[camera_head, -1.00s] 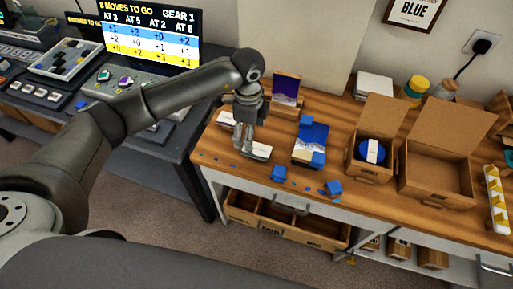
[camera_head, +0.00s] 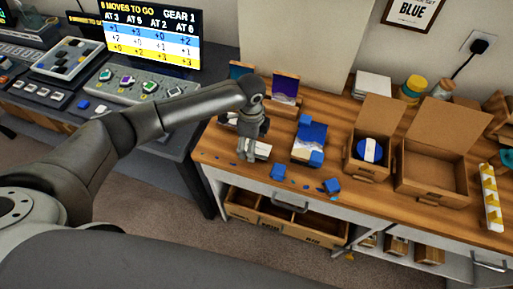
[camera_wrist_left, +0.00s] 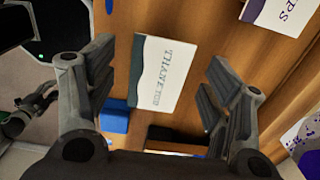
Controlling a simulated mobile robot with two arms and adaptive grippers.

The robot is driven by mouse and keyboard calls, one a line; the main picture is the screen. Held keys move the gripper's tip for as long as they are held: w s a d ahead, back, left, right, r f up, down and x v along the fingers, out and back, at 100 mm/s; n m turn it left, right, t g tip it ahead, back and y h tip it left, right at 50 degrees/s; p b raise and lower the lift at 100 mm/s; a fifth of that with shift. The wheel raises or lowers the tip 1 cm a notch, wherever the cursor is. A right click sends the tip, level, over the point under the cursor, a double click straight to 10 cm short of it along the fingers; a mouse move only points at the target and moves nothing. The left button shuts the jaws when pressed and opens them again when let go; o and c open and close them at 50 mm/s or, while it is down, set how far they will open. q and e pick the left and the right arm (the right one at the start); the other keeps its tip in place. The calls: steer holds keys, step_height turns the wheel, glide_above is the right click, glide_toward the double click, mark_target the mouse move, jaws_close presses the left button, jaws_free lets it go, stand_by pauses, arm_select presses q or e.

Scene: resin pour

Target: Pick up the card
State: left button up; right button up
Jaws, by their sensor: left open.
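The card (camera_wrist_left: 168,75) is white with a dark wavy band and the words "THANK YOU". In the left wrist view it lies between the two fingers of my left gripper (camera_wrist_left: 158,78), with a gap on each side. In the head view the card (camera_head: 262,151) shows as a white patch at the left end of the wooden bench, partly hidden behind my left gripper (camera_head: 253,148). The gripper is open, points down and is close over the card.
A blue block (camera_wrist_left: 114,121) sits beside the card's edge in the left wrist view. Small blue blocks (camera_head: 278,172) lie near the bench's front edge. A blue-and-white stack (camera_head: 308,148) and two open cardboard boxes (camera_head: 437,183) stand to the right.

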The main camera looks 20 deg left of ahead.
arm_select(q)
steer(key=shift+f, duration=0.25)
steer(key=shift+c, duration=0.5)
steer(key=c, duration=0.6)
